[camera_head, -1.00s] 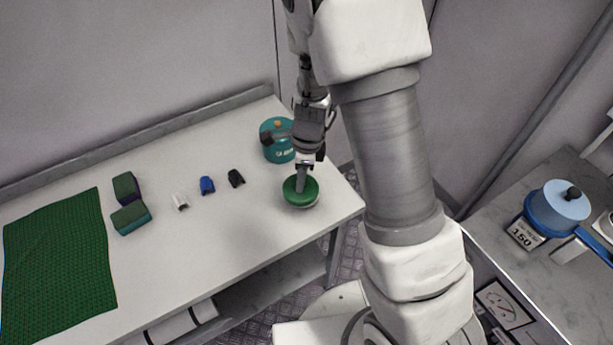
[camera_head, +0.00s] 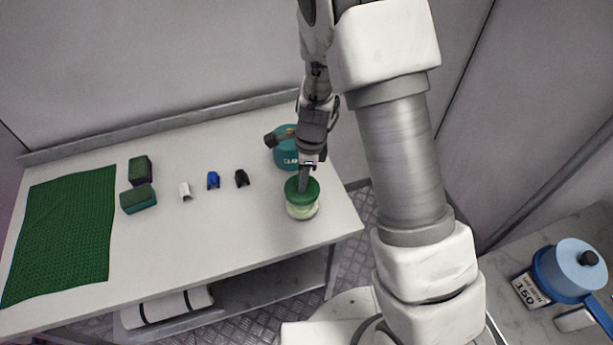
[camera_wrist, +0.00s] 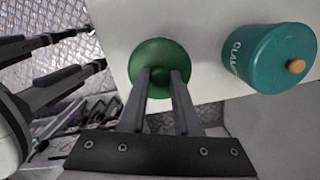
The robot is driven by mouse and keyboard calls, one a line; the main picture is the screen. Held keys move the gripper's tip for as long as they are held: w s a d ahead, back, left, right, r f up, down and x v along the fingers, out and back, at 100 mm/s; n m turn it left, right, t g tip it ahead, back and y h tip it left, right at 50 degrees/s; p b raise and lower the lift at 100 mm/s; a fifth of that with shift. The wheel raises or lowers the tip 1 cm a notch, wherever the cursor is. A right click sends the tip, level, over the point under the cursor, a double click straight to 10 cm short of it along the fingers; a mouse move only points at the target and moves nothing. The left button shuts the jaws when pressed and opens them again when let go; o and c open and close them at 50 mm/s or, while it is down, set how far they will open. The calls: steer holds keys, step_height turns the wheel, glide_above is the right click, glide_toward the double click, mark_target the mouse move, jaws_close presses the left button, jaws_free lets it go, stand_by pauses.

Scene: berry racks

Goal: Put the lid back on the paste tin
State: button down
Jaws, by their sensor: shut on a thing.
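A round green lid (camera_head: 309,195) is held by its small knob between my gripper's fingers (camera_head: 303,187), near the right end of the table. A pale green round tin (camera_head: 303,212) stands on the table directly below the lid, its side showing under the lid's near edge. I cannot tell whether lid and tin touch. In the wrist view the lid (camera_wrist: 160,52) fills the space ahead of my gripper (camera_wrist: 161,76), with the fingers shut on the knob. The tin is hidden there behind the lid.
A teal canister (camera_head: 288,157) with an orange knob stands close behind the lid, partly hidden by my arm. Black (camera_head: 242,178), blue (camera_head: 213,180) and white (camera_head: 185,191) clips, two green-topped blocks (camera_head: 139,199) and a green mat (camera_head: 62,235) lie left. The table's front middle is clear.

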steer(key=shift+f, duration=0.1)
step_height(320, 180, down, 5)
steer(key=b, duration=0.4)
steer(key=shift+f+b, duration=0.6)
steer(key=shift+b, duration=0.1)
steer(key=shift+f+p, duration=0.15)
steer(key=shift+p, duration=0.15)
stand_by(2.0)
steer(key=shift+c, duration=0.4)
jaws_free()
stand_by(0.4)
